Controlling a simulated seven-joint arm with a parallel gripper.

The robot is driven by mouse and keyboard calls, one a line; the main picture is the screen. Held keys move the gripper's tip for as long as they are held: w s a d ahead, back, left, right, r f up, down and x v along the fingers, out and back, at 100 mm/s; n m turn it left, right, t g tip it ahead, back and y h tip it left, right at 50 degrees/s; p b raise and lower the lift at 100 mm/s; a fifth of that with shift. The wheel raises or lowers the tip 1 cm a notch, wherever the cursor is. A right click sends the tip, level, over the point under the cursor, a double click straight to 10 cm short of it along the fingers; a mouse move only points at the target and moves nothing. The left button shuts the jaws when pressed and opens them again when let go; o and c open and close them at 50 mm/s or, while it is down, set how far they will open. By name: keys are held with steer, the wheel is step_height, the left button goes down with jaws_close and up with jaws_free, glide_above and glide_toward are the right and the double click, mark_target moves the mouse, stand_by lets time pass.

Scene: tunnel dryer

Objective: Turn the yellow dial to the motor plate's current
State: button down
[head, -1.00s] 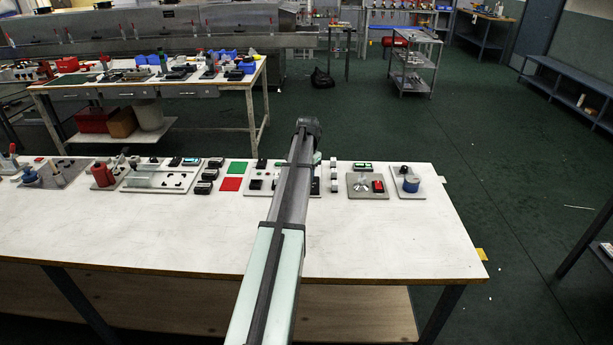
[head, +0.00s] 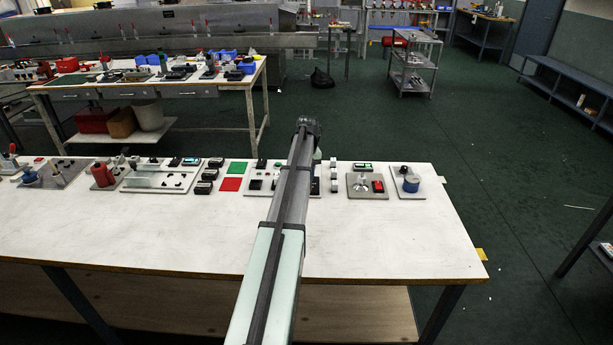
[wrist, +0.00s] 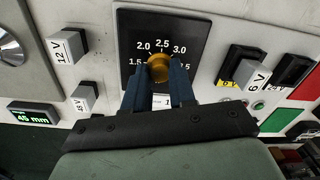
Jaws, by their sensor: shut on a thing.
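The yellow dial (wrist: 158,68) sits on a dark scale plate (wrist: 135,25) in the wrist view. White marks read 1.5, 2.0, 2.5 and 3.0 around it, with a further number at the right partly covered by a finger. My gripper (wrist: 157,78) is shut on the dial, one blue finger on each side. A small white label (wrist: 162,101) shows between the fingers below the dial. Only a "1" can be read on it, and I cannot tell if it is the motor plate. In the head view my arm hides the dial.
Blocks marked 12 V (wrist: 68,45), 18 V (wrist: 84,98) and 6 V (wrist: 257,79) stand around the dial. A display (wrist: 33,114) reads 45 mm. Green (head: 237,168) and red (head: 231,184) squares lie left of my arm. The table's front (head: 380,235) is clear.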

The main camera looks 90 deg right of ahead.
steer(key=shift+n, duration=0.9)
steer(key=c, duration=0.9)
jaws_free()
steer(key=shift+r, duration=0.15)
step_height(320, 180, up, 14)
steer(key=shift+s+d+f, duration=0.1)
steer(key=shift+f, duration=0.1)
